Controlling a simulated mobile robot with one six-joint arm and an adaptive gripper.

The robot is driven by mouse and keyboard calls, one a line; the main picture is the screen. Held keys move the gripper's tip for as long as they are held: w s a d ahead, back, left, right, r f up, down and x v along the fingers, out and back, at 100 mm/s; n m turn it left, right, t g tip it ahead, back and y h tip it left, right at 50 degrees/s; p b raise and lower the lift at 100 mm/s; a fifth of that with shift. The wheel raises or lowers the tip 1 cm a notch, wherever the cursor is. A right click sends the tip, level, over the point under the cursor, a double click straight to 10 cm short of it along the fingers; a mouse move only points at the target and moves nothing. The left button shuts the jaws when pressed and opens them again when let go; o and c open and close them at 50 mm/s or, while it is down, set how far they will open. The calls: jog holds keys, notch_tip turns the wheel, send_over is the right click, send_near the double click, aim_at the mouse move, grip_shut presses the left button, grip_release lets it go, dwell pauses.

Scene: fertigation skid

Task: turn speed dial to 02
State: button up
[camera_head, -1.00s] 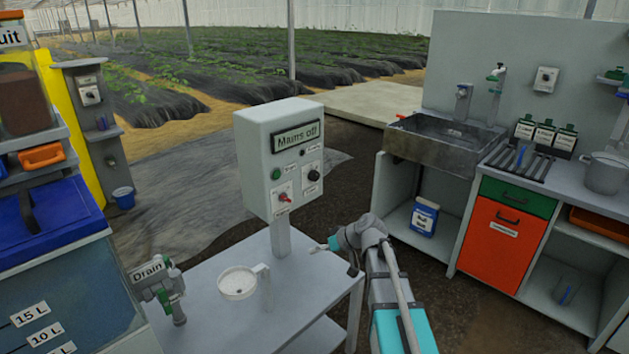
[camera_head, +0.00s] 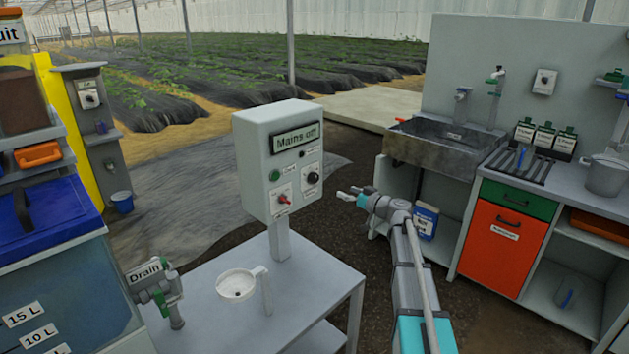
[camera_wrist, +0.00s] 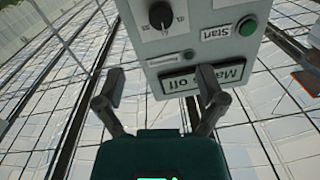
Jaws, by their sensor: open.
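The grey control box (camera_head: 268,160) stands on a post, and its display (camera_head: 296,138) reads "Mains off". A black round dial (camera_head: 312,178) sits on the right of its front face; its label and setting are too small to read. In the wrist view the dial (camera_wrist: 160,15) shows upside down at the top edge, with a pointer mark and small marks beside it. A red switch (camera_head: 284,199) and a green button (camera_head: 275,175) are on the same face. My gripper (camera_head: 349,192) is open and empty, apart from the box, to the right of the dial. Its two fingers (camera_wrist: 161,84) show spread in the wrist view.
The box's post rises from a grey table (camera_head: 310,300) that holds a white measuring cup (camera_head: 237,285). A drain valve (camera_head: 165,297) is at left by the blue-lidded tank (camera_head: 50,222). A sink bench (camera_head: 440,148) stands at right. The space before the box face is clear.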

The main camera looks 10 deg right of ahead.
aim_at(316, 179)
jog(key=shift+w+a, duration=0.1)
jog(key=x, duration=1.3)
jog(key=shift+w+a+f, duration=0.1)
jog(key=shift+w+a, duration=0.05)
jog(key=shift+w, duration=0.05)
jog(key=c, duration=1.1)
jog(key=shift+c, duration=0.2)
jog(key=shift+m, duration=0.3)
jog(key=o, duration=1.1)
jog(key=shift+o, duration=0.2)
jog(key=shift+s, duration=0.1)
